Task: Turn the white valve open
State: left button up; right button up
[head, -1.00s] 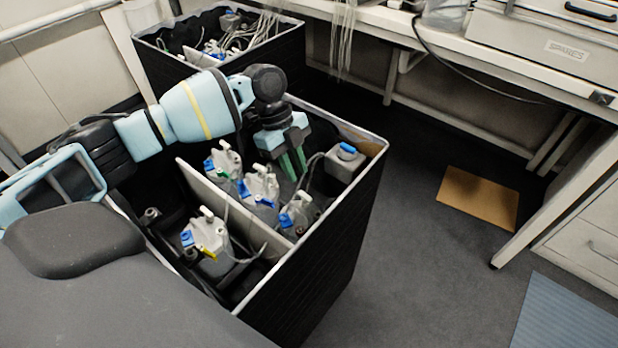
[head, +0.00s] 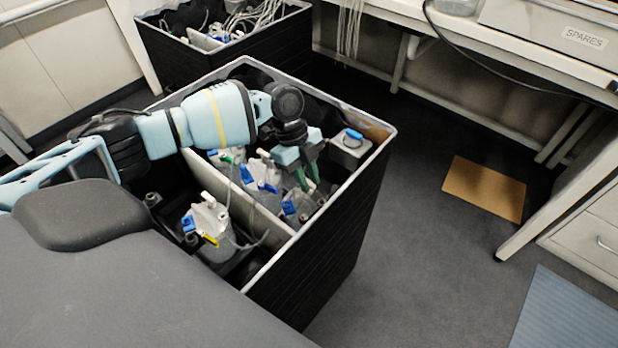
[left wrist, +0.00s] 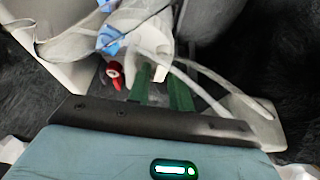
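Several grey bottles with white valve heads stand in the black divided crate (head: 340,235). One bottle with blue and yellow parts (head: 208,220) is in the near compartment; others, with blue levers (head: 262,175), are beyond the divider. I cannot tell which is the task's white valve. My left gripper (head: 308,180) points down among the far-compartment bottles, its green fingers apart. In the left wrist view its fingers (left wrist: 162,80) are beside a white valve head (left wrist: 140,25), with a red part (left wrist: 115,75) to the left. Contact is unclear. My right gripper is out of view.
A grey box with a blue cap (head: 351,145) sits in the crate's far right corner. Thin tubes hang around the bottles. A second crate (head: 225,65) stands behind, a bench with a spares drawer (head: 570,38) at upper right.

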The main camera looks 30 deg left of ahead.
pick_arm(q)
jog(key=shift+d+f, duration=0.1)
jog(key=shift+f, duration=0.1)
grip_shut()
